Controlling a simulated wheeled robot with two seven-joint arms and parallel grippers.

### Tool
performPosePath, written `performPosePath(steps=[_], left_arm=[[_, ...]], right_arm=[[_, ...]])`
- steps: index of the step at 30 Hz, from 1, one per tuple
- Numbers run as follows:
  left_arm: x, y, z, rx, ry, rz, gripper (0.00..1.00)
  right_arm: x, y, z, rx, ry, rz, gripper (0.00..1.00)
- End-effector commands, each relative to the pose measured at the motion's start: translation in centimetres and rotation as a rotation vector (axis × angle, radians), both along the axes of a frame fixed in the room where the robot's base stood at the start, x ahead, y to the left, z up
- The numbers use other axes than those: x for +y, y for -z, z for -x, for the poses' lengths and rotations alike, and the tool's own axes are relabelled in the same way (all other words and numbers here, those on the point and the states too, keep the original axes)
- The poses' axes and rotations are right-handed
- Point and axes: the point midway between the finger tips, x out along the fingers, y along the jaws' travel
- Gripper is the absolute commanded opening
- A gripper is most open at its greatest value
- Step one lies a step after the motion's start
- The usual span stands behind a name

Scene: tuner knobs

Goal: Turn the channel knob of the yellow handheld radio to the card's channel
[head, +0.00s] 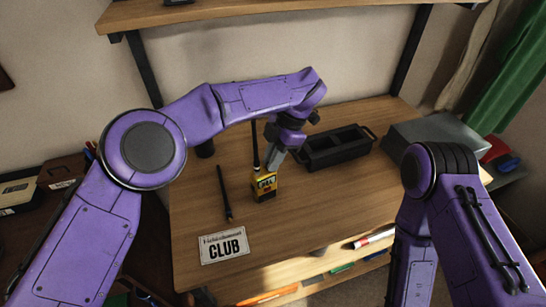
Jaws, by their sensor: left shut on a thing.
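The yellow handheld radio (264,188) stands upright on the wooden desk, with a dark face and a black antenna (255,145) rising from its top. My left gripper (271,163) reaches down from above and is shut at the radio's top, beside the antenna. The channel knob is hidden by the fingers, so its setting cannot be read.
A thin black rod (224,193) lies left of the radio. A black compartment tray (335,150) and a grey box (440,138) stand behind it to the right. A shelf (230,14) hangs above. Bare desk lies right of the radio.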

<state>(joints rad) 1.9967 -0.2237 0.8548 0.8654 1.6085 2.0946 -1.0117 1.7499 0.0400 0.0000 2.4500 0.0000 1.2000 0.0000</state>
Motion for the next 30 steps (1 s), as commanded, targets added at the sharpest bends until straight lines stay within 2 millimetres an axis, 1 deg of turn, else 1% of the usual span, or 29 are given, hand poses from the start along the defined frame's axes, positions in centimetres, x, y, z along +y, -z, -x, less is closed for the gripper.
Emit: performPosePath(steps=[14,15,17,26,30], left_arm=[[0.0,-0.1,0.0,-0.001,0.0,0.0,0.0],[0.0,-0.1,0.0,-0.001,0.0,0.0,0.23],[0.0,-0.1,0.0,-0.001,0.0,0.0,0.43],[0.0,-0.1,0.0,0.0,0.0,0.0,0.43],[0.1,-1.1,-0.1,0.0,-0.005,0.001,0.43]], right_arm=[[0.0,0.0,0.0,0.0,0.0,0.0,0.0],[0.0,0.0,0.0,0.0,0.0,0.0,0.0],[0.0,0.0,0.0,0.0,0.0,0.0,0.0],[0.0,-0.1,0.0,0.0,0.0,0.0,0.0],[0.0,-1.2,0.0,0.0,0.0,0.0,0.0]])
